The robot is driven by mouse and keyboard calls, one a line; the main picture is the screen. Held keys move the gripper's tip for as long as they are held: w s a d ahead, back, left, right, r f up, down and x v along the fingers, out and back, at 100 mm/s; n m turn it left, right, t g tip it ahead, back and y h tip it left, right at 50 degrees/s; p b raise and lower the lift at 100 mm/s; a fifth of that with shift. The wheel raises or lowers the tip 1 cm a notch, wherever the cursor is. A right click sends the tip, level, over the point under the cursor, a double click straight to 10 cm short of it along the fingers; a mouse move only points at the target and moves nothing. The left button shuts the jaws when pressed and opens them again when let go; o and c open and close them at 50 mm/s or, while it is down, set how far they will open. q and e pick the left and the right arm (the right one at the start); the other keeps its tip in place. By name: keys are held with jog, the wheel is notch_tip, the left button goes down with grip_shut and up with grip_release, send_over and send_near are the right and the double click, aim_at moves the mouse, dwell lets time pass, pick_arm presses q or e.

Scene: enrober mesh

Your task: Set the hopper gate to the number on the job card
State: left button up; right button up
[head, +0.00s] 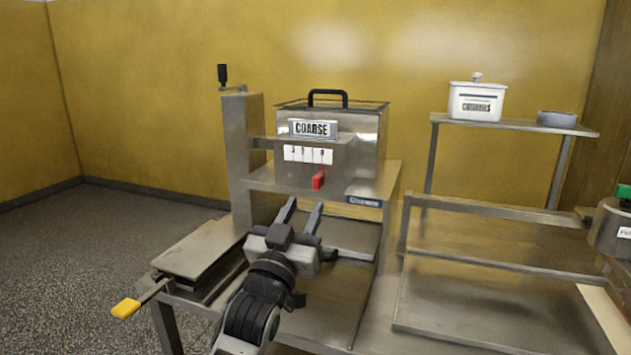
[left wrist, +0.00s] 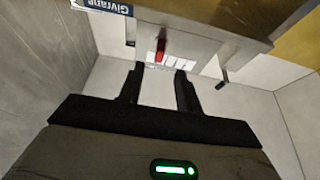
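The steel hopper (head: 367,135) stands on the machine at the centre, with a plate reading COARSE on its front. Below the plate is a white number scale (head: 307,154); its marks are too small to read surely. The red gate knob (head: 318,181) hangs below the scale, toward its right end. In the left wrist view the red knob (left wrist: 162,48) shows ahead, beyond the fingertips. My left gripper (head: 303,207) is open and empty, below and in front of the knob, not touching it. I cannot make out a job card. My right gripper is not in view.
A black-handled crank (head: 223,76) rises left of the hopper. A yellow-handled lever (head: 126,307) sticks out at lower left. A white lidded box (head: 477,102) and a grey bowl (head: 557,118) stand on the rear shelf (head: 520,126). A labelled round vessel (head: 610,228) is at far right.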

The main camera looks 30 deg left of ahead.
aim_at(314, 186)
pick_arm(q)
jog(key=x, duration=0.7)
jog(key=shift+f+p, duration=0.1)
jog(key=shift+p, duration=0.3)
grip_shut()
